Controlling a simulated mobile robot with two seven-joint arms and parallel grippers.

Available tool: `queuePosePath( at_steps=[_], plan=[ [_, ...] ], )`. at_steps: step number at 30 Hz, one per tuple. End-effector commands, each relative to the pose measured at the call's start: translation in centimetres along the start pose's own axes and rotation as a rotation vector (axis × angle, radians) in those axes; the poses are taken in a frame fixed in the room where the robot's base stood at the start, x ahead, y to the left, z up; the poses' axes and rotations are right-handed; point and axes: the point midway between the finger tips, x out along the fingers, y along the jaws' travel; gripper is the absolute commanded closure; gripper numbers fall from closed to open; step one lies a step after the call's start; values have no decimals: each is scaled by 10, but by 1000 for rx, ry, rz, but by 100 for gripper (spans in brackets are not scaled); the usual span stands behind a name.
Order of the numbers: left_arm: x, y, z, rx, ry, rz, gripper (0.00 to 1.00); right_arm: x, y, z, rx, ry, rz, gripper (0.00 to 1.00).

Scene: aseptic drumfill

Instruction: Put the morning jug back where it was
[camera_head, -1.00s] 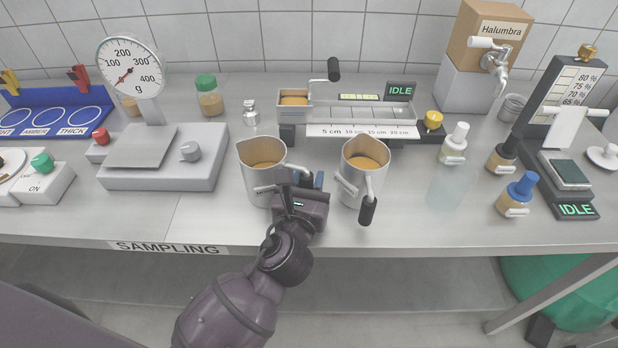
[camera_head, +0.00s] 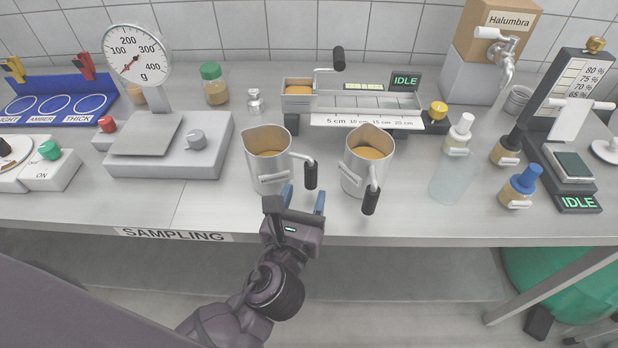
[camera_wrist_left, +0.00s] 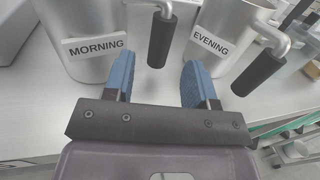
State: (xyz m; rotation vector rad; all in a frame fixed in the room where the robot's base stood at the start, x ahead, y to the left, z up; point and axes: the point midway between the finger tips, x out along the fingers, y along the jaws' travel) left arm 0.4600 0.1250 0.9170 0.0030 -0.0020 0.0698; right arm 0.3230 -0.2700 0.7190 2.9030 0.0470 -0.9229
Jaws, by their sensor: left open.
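The morning jug (camera_head: 264,170) is a metal jug with orange-brown contents, upright on the bench in front of the scale and trough. Its label MORNING reads in the left wrist view (camera_wrist_left: 88,72). Its black handle grip (camera_head: 311,175) points right. A similar evening jug (camera_head: 352,180) stands to its right; its label EVENING shows in the left wrist view (camera_wrist_left: 206,47). My left gripper (camera_head: 304,197) is open and empty, its blue fingers just in front of the morning jug's handle. In the left wrist view the handle grip (camera_wrist_left: 161,40) stands beyond and between the fingers (camera_wrist_left: 158,88), apart from them.
A dial scale (camera_head: 160,155) stands left of the jugs. A metal trough device (camera_head: 355,105) is behind them. Several small bottles stand to the right, including a blue-capped one (camera_head: 520,188). The bench front edge labelled SAMPLING (camera_head: 172,235) is near my arm.

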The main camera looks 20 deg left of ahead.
Motion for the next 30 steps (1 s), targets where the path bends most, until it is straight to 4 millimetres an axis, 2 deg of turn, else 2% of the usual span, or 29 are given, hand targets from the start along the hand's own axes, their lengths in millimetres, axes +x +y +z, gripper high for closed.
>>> queuePosePath(
  at_steps=[3, 10, 30],
  plan=[
    [-19, 0, 0, -1, 3, 0, 49, 0, 1, 1, -6, -2, -1, 31],
    [-41, 0, -1, 0, 2, 0, 49, 0, 3, 3, -12, -6, -1, 31],
    [-46, 0, 0, -1, 0, 0, 49, 0, -1, 1, 6, -4, 0, 31]
  ],
)
